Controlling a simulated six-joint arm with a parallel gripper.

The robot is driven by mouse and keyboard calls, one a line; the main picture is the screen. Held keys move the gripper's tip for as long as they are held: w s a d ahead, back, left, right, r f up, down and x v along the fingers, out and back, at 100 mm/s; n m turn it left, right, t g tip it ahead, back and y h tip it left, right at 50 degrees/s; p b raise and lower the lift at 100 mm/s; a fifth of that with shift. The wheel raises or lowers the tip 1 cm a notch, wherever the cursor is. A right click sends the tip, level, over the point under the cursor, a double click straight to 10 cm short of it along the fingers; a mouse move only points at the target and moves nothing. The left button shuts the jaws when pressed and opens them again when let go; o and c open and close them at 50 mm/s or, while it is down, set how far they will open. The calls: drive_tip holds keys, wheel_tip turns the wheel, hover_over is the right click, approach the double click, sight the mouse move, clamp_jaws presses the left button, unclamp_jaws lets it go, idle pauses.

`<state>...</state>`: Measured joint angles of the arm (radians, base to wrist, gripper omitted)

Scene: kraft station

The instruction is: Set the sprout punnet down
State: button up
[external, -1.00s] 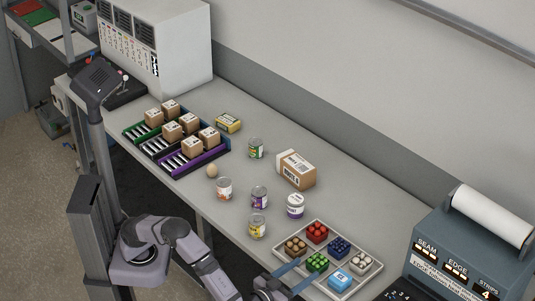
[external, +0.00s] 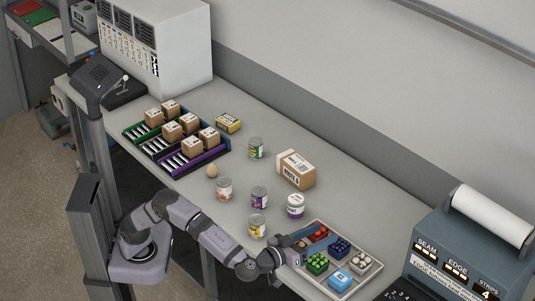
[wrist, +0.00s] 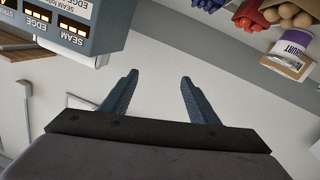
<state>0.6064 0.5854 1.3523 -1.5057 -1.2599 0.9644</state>
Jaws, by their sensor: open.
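The sprout punnet appears to be the green-filled block (external: 317,263), sitting in the left front part of the pale divided tray (external: 373,273); no label on it can be read. My gripper (external: 307,246) is over the tray's left side, beside the green one and in front of the brown and red ones, partly covering them. In the wrist view my gripper (wrist: 160,77) shows two blue fingers apart with nothing between them. The green punnet cannot be made out there.
The tray also holds red (external: 317,230), dark blue (external: 340,245), white (external: 360,262) and light blue (external: 340,281) items. A yoghurt tub (external: 295,206) and several cans stand behind left. A label console (external: 465,255) stands right.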

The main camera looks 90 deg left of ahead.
drive_tip(key=w+a+n+t+h+p, duration=0.1)
drive_tip(key=w+a+n+h+p, duration=0.25)
drive_tip(key=w, duration=0.35)
drive_tip(key=n+g+h+p, duration=0.7)
drive_tip(key=n+h+p, duration=0.3)
drive_tip(key=n+h, duration=0.45)
hover_over(316, 259)
drive_tip(key=s+a, duration=0.4)
drive_tip(key=m, duration=0.1)
drive_tip(key=f, duration=1)
drive_tip(key=shift+w+b, duration=0.3)
drive_tip(key=shift+w+f, duration=0.1)
drive_tip(key=shift+f, duration=0.45)
drive_tip(key=shift+s+p+x, duration=0.2)
drive_tip(key=shift+p+x, duration=1.05)
drive_tip(key=shift+x, duration=2.4)
drive_tip(key=shift+d+f, duration=0.1)
drive_tip(key=shift+f, duration=0.05)
